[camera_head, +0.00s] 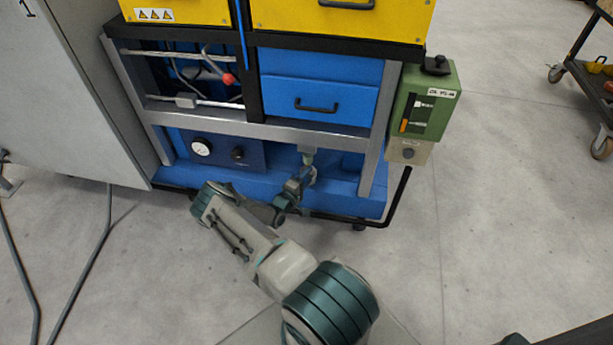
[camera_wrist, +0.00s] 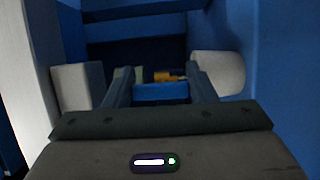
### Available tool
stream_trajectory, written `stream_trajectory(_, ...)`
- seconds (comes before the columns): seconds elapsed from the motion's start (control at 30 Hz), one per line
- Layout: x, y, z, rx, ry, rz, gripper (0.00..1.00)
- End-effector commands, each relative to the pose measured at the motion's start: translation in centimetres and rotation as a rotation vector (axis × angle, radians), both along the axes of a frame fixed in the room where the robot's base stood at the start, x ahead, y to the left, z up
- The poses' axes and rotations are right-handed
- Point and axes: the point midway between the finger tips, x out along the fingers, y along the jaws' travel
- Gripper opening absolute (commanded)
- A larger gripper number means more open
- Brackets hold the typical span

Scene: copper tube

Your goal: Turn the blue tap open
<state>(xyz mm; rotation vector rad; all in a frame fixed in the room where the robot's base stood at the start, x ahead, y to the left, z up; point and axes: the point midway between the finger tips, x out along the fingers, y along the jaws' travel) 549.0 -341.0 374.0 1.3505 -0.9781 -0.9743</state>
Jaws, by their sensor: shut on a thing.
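The blue tap (camera_wrist: 162,93) shows in the wrist view as a blue bar between my two fingers, with a small yellow-orange part (camera_wrist: 168,76) just behind it. My gripper (camera_wrist: 161,90) is shut on the tap, one finger at each end of the blue bar. In the head view my gripper (camera_head: 300,180) reaches into the low opening of the blue machine, under a short pale pipe (camera_head: 307,157). There the tap is hard to tell apart from my gripper and the blue behind it. How far the tap is turned cannot be told.
The machine's grey frame post (camera_head: 379,135) stands right of my gripper. A blue panel with a gauge (camera_head: 202,148) is at the left. A green control box (camera_head: 424,98) hangs at the right. Open floor lies in front.

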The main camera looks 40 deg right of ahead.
Motion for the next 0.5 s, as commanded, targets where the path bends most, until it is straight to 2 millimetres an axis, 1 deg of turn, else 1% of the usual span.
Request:
stream_trajectory(0.4, 0.09, 0.14, -0.12, 0.007, -0.005, 0.003, 0.28)
stream_trajectory(0.43, 0.09, 0.14, -0.12, 0.007, -0.005, 0.003, 0.54)
stream_trajectory(0.47, 0.08, 0.13, -0.12, 0.007, -0.005, 0.003, 0.62)
stream_trajectory(0.5, 0.08, 0.11, -0.10, 0.007, -0.005, 0.003, 0.73)
